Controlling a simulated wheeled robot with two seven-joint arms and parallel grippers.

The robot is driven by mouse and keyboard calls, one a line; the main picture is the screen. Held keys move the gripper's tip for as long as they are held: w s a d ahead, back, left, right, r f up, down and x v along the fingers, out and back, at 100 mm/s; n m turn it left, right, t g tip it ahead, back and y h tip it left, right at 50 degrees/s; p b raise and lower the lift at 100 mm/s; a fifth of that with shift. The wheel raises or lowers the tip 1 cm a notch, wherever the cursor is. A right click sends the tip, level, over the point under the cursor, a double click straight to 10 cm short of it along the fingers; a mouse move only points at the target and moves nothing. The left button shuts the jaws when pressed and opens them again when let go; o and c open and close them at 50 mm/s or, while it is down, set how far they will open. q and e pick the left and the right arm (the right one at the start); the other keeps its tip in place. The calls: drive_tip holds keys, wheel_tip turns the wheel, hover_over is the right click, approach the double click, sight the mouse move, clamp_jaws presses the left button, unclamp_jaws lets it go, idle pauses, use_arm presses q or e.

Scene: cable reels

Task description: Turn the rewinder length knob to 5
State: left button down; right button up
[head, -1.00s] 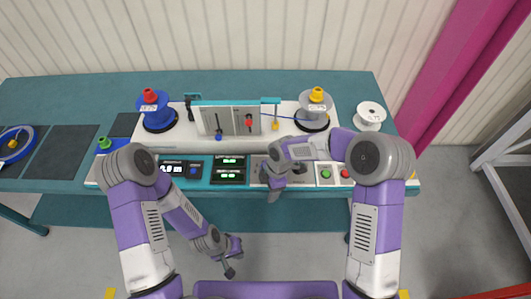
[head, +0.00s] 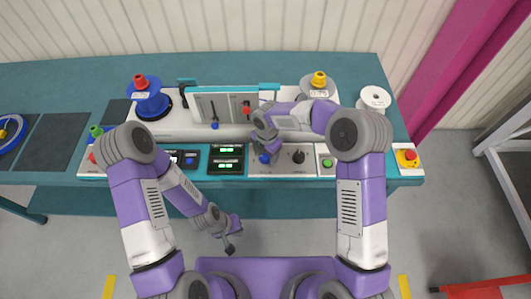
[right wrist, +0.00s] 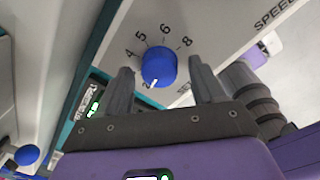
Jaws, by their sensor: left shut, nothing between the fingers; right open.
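The blue length knob (right wrist: 158,66) sits on the pale panel, ringed by printed numbers including 4, 5, 6 and 8. Its white pointer mark is toward the lower left, near a partly hidden number that looks like 2. My right gripper (right wrist: 162,78) is open, with one finger on either side of the knob in the picture; contact is not clear. In the head view the blue knob (head: 264,159) shows just below my right gripper (head: 264,148). My left gripper (head: 230,249) is shut and empty, low in front of the bench.
A black knob (head: 299,157) is right of the blue one, with a green button (head: 327,163) beyond it. Green displays (head: 227,159) are to the left. A blue reel (head: 148,102) and red emergency button (head: 409,156) stand toward the ends.

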drive_tip(key=c, duration=1.1)
drive_tip(key=shift+o, duration=0.2)
